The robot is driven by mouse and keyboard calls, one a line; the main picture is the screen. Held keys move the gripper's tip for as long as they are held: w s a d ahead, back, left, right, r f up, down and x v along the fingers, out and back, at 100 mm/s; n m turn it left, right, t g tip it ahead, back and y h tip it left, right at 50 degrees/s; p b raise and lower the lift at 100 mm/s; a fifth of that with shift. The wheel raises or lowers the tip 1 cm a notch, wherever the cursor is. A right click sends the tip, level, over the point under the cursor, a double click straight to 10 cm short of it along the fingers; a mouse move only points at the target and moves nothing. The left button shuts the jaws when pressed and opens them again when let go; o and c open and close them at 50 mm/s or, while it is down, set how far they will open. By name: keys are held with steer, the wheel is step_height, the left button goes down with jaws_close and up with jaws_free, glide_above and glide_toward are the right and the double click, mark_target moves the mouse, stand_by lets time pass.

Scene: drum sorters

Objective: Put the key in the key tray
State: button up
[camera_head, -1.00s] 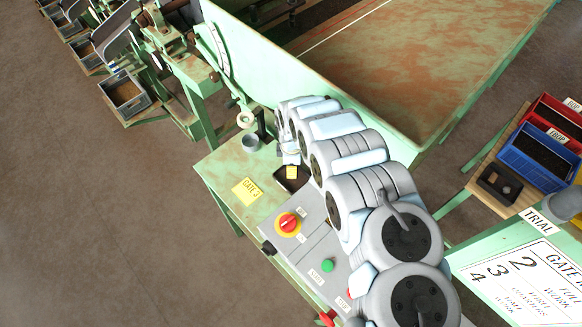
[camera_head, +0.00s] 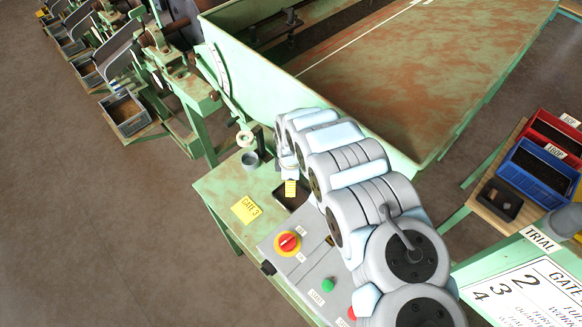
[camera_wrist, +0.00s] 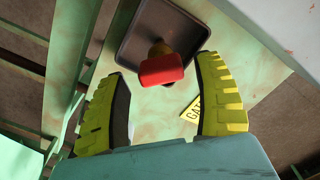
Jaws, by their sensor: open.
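The key tray (camera_wrist: 158,15) is a dark, shallow square tray on the green bench; it also shows in the head view (camera_head: 282,201), partly hidden by my arm and gripper. In the wrist view the key shows as a red head (camera_wrist: 162,70) with a brassy part behind it, overlapping the near part of the tray. I cannot tell whether it rests in the tray or is above it. My gripper (camera_wrist: 163,66) is open, with one yellow ridged finger on each side of the key and gaps at both sides. The head view shows my gripper (camera_head: 291,188) over the tray.
A grey cup (camera_head: 250,160) stands left of the tray, near a yellow "GATE 3" card (camera_head: 245,209). A control box with a red knob (camera_head: 288,243) and green button (camera_head: 327,285) is in front. The tall green table wall (camera_head: 255,65) rises behind.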

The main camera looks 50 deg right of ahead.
step_height(320, 180, up, 7)
steer(key=shift+r, duration=0.2)
steer(key=shift+r+p, duration=0.45)
steer(key=shift+r, duration=0.9)
